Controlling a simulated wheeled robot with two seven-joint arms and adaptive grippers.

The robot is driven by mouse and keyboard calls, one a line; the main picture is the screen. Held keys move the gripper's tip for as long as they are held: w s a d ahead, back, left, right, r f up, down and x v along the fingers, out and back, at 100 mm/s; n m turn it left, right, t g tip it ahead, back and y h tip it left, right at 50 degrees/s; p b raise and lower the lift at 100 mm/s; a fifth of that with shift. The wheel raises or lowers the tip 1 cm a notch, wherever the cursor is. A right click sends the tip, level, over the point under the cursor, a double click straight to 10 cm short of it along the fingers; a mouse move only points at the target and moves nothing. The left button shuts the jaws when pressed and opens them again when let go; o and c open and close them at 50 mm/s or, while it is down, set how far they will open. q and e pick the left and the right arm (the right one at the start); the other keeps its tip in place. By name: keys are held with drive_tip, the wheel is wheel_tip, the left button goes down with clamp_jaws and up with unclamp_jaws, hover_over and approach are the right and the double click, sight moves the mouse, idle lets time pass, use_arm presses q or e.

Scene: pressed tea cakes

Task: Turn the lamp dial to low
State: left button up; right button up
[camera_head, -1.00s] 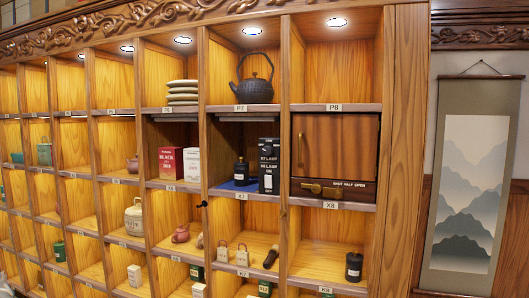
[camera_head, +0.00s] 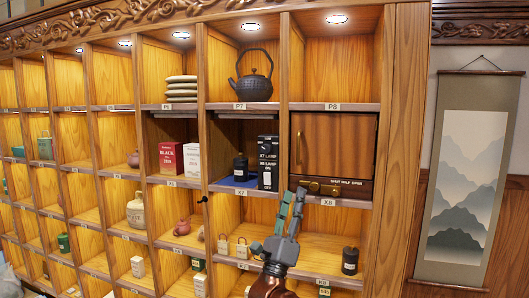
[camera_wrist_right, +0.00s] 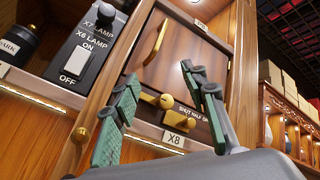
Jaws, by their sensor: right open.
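A black control box (camera_head: 267,163) stands upright in compartment X7. I cannot read the dial's setting. My right gripper (camera_head: 292,197) is raised in front of the shelf, below and right of the box. In the wrist view its green-padded fingers (camera_wrist_right: 160,78) are apart and empty, in front of the X8 unit, touching nothing visible. My left gripper is out of view.
The wooden X8 door (camera_head: 335,146) has a brass handle. A brass lever (camera_head: 317,187) on the strip below is marked SHUT, HALF, OPEN. A dark jar (camera_head: 240,167) stands left of the box. A black canister (camera_head: 350,261) sits lower right. A teapot (camera_head: 252,77) is above.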

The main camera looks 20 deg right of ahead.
drive_tip(key=w+a+r+m+g+y, duration=0.2)
drive_tip(key=w+a+r+m+y, duration=0.1)
drive_tip(key=r+m, duration=0.15)
drive_tip(key=n+y, duration=0.1)
drive_tip(key=y, duration=0.4)
approach(265, 150)
drive_tip(key=shift+t, duration=0.4)
drive_tip(key=p+x, duration=0.3)
drive_tip(key=x, duration=0.4)
drive_tip(key=shift+w+d+f, duration=0.1)
drive_tip(key=shift+w+d, duration=0.05)
drive_tip(key=shift+d, duration=0.1)
drive_tip(key=shift+w+d, duration=0.25)
drive_tip(key=shift+w, duration=0.1)
clamp_jaws()
